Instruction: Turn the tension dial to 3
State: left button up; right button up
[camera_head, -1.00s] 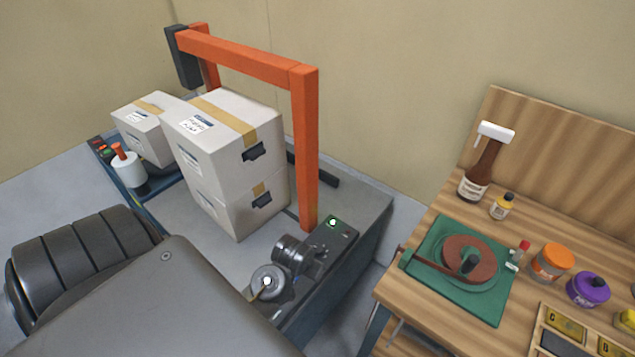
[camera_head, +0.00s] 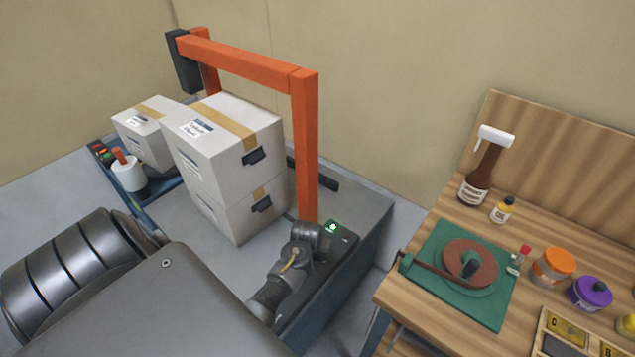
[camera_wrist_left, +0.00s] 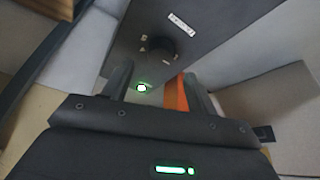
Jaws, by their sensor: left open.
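The tension dial (camera_wrist_left: 161,47) is a round black knob on a dark panel (camera_wrist_left: 205,25) in the left wrist view. Small pale marks surround it, but I cannot read the numbers or its setting. My left gripper (camera_wrist_left: 158,72) is open, its two fingers pointing toward the panel. The dial lies just beyond and between the fingertips, apparently untouched. In the head view my left gripper (camera_head: 322,238) is at the machine's front, near a green-lit button (camera_head: 333,227); my wrist hides the dial there. My right gripper is not in view.
An orange arch (camera_head: 306,150) rises beside the panel.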

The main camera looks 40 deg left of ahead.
pick_arm(q)
jog(key=shift+x, duration=2.65)
jog(key=shift+c, duration=0.2)
jog(key=c, duration=0.9)
jog(key=shift+c, duration=0.2)
